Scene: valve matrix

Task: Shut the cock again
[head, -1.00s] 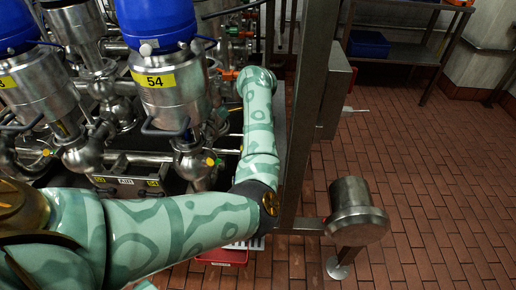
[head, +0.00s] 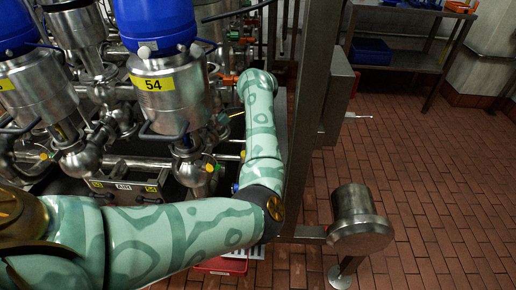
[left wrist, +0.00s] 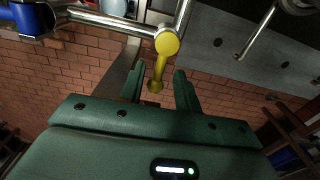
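The cock's yellow lever (left wrist: 160,65) hangs from a round yellow hub on a steel pipe in the left wrist view. My left gripper (left wrist: 160,76) has its two dark green fingers apart, one on each side of the lever's lower part. My right gripper is in neither view.
Steel valves with blue caps, one labelled 54 (head: 153,85), crowd the left of the head view. A steel post (head: 307,120) stands right of my arm, with a steel cylinder (head: 358,215) beside it. A red crate (head: 222,266) sits low.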

